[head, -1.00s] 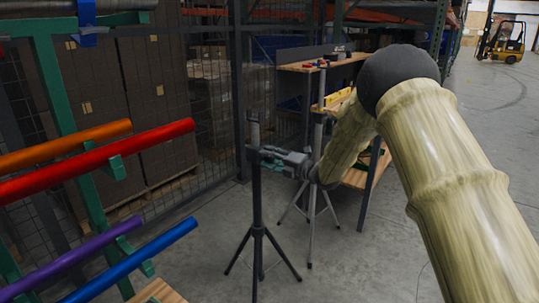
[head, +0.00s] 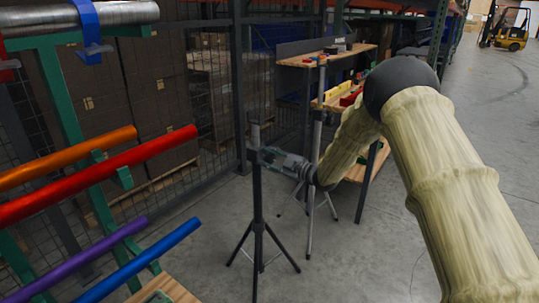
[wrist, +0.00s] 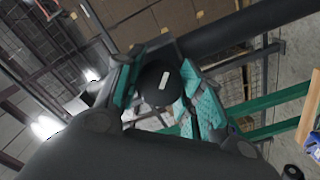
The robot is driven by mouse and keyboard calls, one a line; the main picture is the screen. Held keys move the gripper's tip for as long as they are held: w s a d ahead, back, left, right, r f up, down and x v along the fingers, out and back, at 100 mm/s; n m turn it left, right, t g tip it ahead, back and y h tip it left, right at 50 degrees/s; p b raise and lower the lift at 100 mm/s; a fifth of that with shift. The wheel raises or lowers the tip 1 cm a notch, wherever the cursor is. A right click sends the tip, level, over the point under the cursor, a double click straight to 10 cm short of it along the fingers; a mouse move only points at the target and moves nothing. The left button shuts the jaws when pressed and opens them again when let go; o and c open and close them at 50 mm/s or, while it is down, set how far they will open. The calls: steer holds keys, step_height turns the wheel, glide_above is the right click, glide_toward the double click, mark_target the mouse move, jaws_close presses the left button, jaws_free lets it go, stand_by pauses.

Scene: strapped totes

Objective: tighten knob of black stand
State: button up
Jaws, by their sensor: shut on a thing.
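The black stand (head: 257,205) is a dark tripod standing upright on the concrete floor, left of centre in the head view. In the wrist view its dark post (wrist: 235,30) runs across the top right. The knob (wrist: 158,88) is round and black with a pale mark on its face. My gripper (head: 268,156) reaches the upper part of the stand from the right. In the wrist view its teal-padded fingers (wrist: 160,85) are closed on both sides of the knob. The far side of the knob is hidden.
A grey tripod stand (head: 316,180) stands just behind and right. A wooden workbench (head: 335,104) holds small items behind it. A green rack with orange, red (head: 100,175), purple and blue bars is at the left. Open floor lies at front centre.

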steer(key=m+p, duration=0.2)
steer(key=m, duration=0.2)
steer(key=shift+d+r+m, duration=0.1)
steer(key=shift+m, duration=0.2)
steer(key=shift+m+p, duration=0.85)
steer(key=shift+m, duration=0.85)
steer(key=o, duration=1)
steer(key=v, duration=1.2)
steer(key=shift+w, duration=0.1)
